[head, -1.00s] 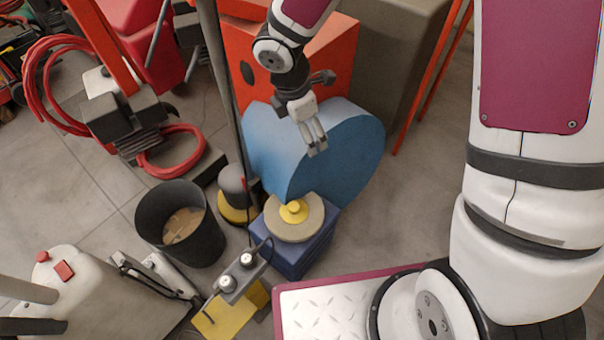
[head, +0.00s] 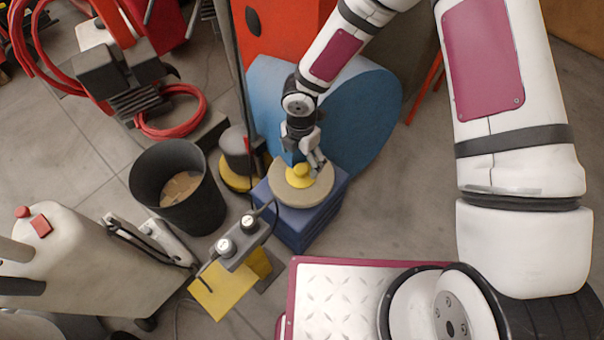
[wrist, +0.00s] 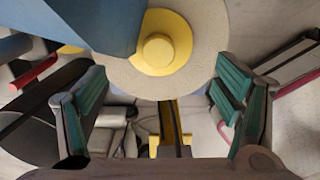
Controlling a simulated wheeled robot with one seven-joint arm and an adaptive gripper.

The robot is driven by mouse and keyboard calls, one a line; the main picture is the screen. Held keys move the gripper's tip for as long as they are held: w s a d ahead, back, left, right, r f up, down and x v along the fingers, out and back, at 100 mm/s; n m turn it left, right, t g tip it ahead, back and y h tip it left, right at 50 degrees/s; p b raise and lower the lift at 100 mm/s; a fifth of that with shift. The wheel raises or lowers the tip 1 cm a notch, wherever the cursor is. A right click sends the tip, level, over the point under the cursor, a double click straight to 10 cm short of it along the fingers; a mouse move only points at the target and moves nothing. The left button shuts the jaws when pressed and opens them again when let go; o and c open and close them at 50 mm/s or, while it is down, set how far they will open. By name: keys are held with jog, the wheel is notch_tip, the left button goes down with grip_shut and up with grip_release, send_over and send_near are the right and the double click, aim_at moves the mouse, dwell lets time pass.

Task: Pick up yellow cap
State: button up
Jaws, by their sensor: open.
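The yellow cap (head: 301,173) is a round yellow disc with a raised knob, lying on a round beige disc (head: 318,194) on top of a blue box (head: 305,225). In the wrist view the cap (wrist: 160,50) shows at upper middle, its left side partly cut off by a blue shape. My gripper (head: 315,163) is right by the cap in the head view, partly covering its far side. In the wrist view my gripper (wrist: 160,105) has its two green-padded fingers wide apart, with nothing between them. The cap lies ahead of the fingertips, not between them.
A large blue rounded drum (head: 365,110) stands just behind the cap. A dark pole (head: 238,75) and a black bucket (head: 178,190) are to the left. A grey control box (head: 240,243) on a yellow stand is in front. Open floor lies to the right.

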aim_at(301, 168)
jog(key=shift+w+f+b, duration=0.2)
jog(key=shift+f+b, duration=1.3)
jog(key=shift+f, duration=1.75)
jog(key=shift+c, duration=0.6)
jog(key=c, duration=1.3)
